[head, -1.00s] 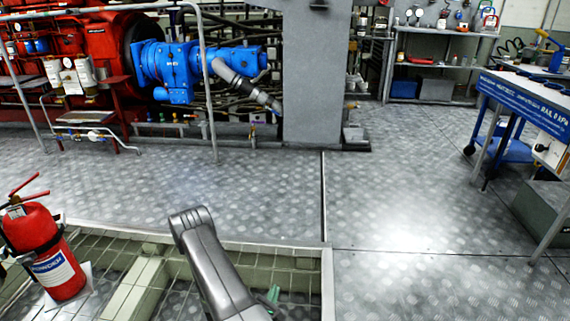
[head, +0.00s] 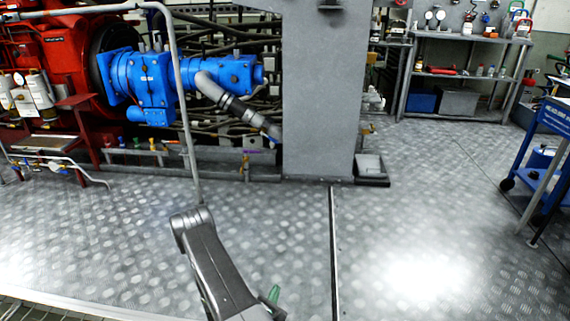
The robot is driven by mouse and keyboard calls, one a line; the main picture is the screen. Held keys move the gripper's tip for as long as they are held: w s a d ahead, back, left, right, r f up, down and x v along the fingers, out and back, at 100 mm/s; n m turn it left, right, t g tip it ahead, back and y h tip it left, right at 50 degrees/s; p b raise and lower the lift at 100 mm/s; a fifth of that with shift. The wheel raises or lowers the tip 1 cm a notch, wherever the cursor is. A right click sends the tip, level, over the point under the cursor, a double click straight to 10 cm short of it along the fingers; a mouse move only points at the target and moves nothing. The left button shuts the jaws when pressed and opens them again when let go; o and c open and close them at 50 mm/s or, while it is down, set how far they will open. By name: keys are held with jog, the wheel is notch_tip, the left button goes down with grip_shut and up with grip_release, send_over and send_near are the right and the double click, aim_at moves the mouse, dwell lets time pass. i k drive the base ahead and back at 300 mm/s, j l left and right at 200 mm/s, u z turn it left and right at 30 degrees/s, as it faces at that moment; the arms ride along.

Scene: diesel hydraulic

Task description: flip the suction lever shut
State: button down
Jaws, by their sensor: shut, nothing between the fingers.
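A blue hydraulic pump (head: 152,86) is mounted on the red engine (head: 52,58) at the upper left. A grey hose (head: 236,106) runs from the pump down to the right, to the base of the grey column. Small valves with coloured handles (head: 136,143) sit in a row low under the pump. Another small valve (head: 246,162) with an orange-yellow part stands near the hose's lower end. I cannot tell which of these is the suction lever or how it is set.
A grey column (head: 320,95) stands right of the pump. A grey handrail (head: 180,110) rises in front of the pump. A blue cart (head: 545,155) is at the right, and shelves (head: 455,75) stand behind. The checker-plate floor (head: 300,235) ahead is clear.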

aim_at(270, 138)
jog(key=i, duration=3.15)
jog(key=u, duration=0.45)
